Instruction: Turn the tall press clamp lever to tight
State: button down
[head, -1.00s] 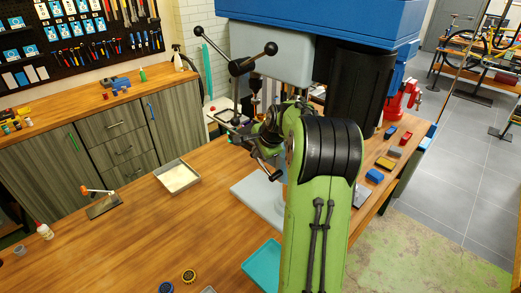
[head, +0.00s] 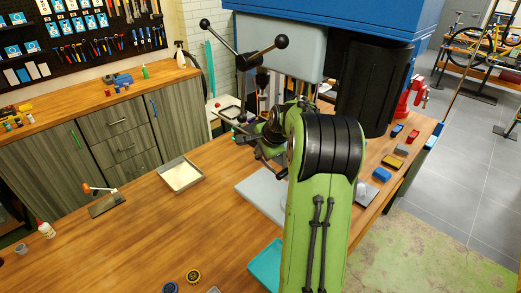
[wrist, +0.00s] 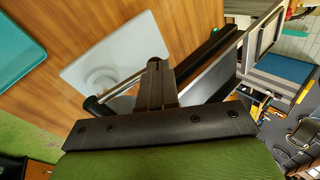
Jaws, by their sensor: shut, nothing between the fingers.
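The tall press (head: 289,72) stands at the back of the bench, with a blue top and a three-armed handle with black knobs (head: 281,41). A thin silver rod with a black end knob (wrist: 95,107), apparently the clamp lever, shows in the wrist view beside my fingers. In the head view I cannot pick this lever out behind my arm. My gripper (wrist: 154,66) is shut and empty, its fingertips close to the rod. I cannot tell whether they touch. It is mostly hidden behind my wrist in the head view.
The press's grey base plate (wrist: 110,60) lies on the wooden bench. A dark motor cylinder (head: 368,85) hangs right of my arm. A shallow tray (head: 181,175) and a teal tray (head: 264,265) sit on the bench.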

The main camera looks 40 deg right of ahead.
jog(key=shift+b+x, duration=0.3)
jog(key=shift+x, duration=0.7)
jog(key=shift+w+a+f, duration=0.1)
jog(key=shift+w+f, duration=0.15)
jog(key=shift+f, duration=0.45)
jog(key=shift+w+a+f, duration=0.1)
jog(key=shift+w+f, duration=0.1)
jog(key=shift+f, duration=0.5)
jog(key=shift+d+f+g+p, duration=0.1)
jog(key=shift+f+g+p, duration=0.2)
jog(key=shift+f+g, duration=0.5)
